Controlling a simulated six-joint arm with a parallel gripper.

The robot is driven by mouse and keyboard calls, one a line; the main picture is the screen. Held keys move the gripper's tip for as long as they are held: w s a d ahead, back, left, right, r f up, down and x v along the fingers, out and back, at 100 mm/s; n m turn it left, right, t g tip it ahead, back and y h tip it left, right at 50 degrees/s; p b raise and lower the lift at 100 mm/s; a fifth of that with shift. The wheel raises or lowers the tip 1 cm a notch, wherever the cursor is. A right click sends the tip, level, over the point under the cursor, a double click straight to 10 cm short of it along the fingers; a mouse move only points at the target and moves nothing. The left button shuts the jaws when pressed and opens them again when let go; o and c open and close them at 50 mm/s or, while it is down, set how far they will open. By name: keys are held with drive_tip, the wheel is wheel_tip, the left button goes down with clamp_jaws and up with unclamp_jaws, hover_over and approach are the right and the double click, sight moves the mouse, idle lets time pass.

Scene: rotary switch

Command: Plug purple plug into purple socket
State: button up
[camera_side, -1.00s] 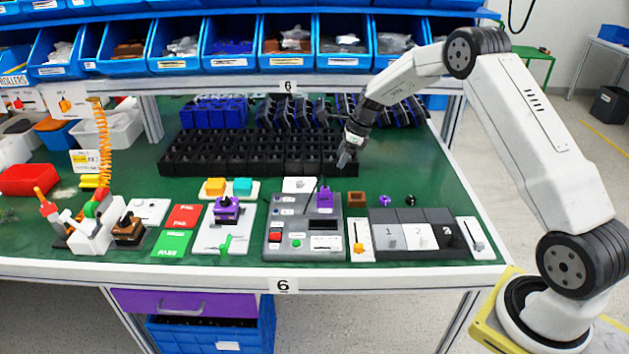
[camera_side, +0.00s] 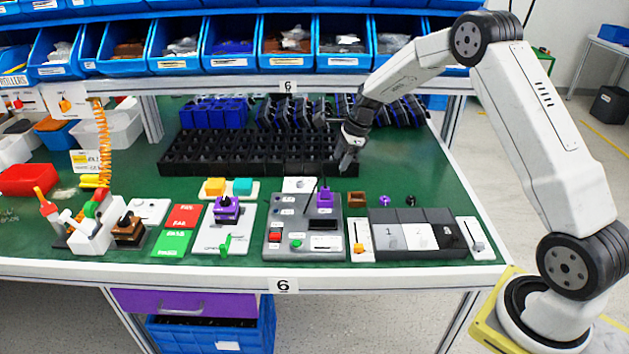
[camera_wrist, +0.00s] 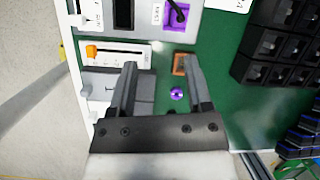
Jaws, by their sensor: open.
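A purple square housing (camera_side: 325,198) sits at the back right of the grey control panel; it also shows at the top of the wrist view (camera_wrist: 187,18), with a black cable entering it. A small round purple piece (camera_side: 384,201) stands on the green table behind the grey numbered tiles. In the wrist view this purple piece (camera_wrist: 178,95) appears between my finger outlines, below them and apart. I cannot tell for sure which purple part is plug or socket. My gripper (camera_side: 346,167) is open and empty above the table, behind the panel; its fingers (camera_wrist: 160,64) point down.
A brown square block (camera_side: 356,199) stands between panel and purple piece. A small black piece (camera_side: 411,201) is to the right. A black bin grid (camera_side: 250,153) lies behind. A white board with a purple-topped device (camera_side: 227,210) is left of the panel. Green table right of the grid is clear.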

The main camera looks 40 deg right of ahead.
drive_tip(key=s+a+r+n+h, duration=0.1)
drive_tip(key=s+a+r+n, duration=0.1)
drive_tip(key=s+a+n, duration=0.5)
drive_tip(key=s+a+r+n+h, duration=0.1)
drive_tip(key=s+a+n, duration=0.7)
drive_tip(key=s+n, duration=0.9)
drive_tip(key=shift+s+r+h, duration=0.35)
drive_tip(key=shift+s+h, duration=0.05)
drive_tip(key=shift+s, duration=0.35)
